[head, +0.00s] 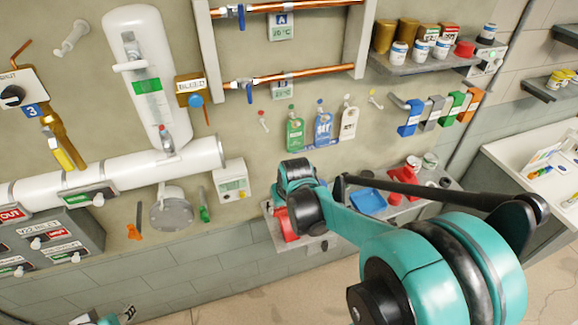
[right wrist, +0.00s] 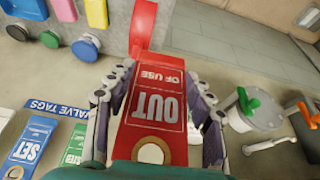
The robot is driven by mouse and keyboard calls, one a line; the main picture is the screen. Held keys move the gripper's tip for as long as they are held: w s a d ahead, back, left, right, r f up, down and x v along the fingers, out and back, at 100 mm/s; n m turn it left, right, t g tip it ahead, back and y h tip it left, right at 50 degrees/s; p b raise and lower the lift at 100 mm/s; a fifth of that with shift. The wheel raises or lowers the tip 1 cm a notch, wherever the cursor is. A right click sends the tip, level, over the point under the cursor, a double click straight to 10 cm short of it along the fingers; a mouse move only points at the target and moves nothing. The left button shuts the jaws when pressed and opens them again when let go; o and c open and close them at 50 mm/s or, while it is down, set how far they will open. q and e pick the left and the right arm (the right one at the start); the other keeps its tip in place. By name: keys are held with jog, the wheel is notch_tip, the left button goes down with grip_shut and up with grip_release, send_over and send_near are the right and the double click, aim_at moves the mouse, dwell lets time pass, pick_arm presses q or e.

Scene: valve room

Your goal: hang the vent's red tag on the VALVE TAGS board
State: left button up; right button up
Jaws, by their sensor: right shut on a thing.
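The red tag (right wrist: 155,100), lettered OUT OF USE and upside down in the right wrist view, has a pale eyelet at its near end. My right gripper (right wrist: 155,85) has its fingers on both sides of the tag and is shut on it. In the head view my right wrist covers that gripper. The VALVE TAGS board (right wrist: 58,107) lies left of the tag in the wrist view, apart from it. A blue SET tag (head: 323,124), a green tag (head: 295,132) and a white tag (head: 348,121) hang there. My left gripper (head: 95,319) is barely in view at the bottom edge.
A low shelf (head: 314,241) with a blue tray (head: 368,202) is below the board. Coloured padlocks (head: 410,117) hang to its right, and a stocked shelf (head: 414,65) is above them. A white pipe (head: 120,172) and a meter box (head: 232,181) are left.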

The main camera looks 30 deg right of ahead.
notch_tip(320, 180, up, 6)
jog(key=d+p, duration=0.1)
jog(key=p, duration=0.2)
pick_arm(q)
jog(key=shift+a+r+b, duration=0.1)
jog(key=shift+r+b, duration=0.35)
jog(key=shift+r, duration=1.4)
pick_arm(e)
jog(key=w+d, duration=0.2)
jog(key=w, duration=0.5)
jog(key=shift+d, duration=0.2)
jog(key=shift+w, duration=0.1)
jog(key=shift+r, duration=0.1)
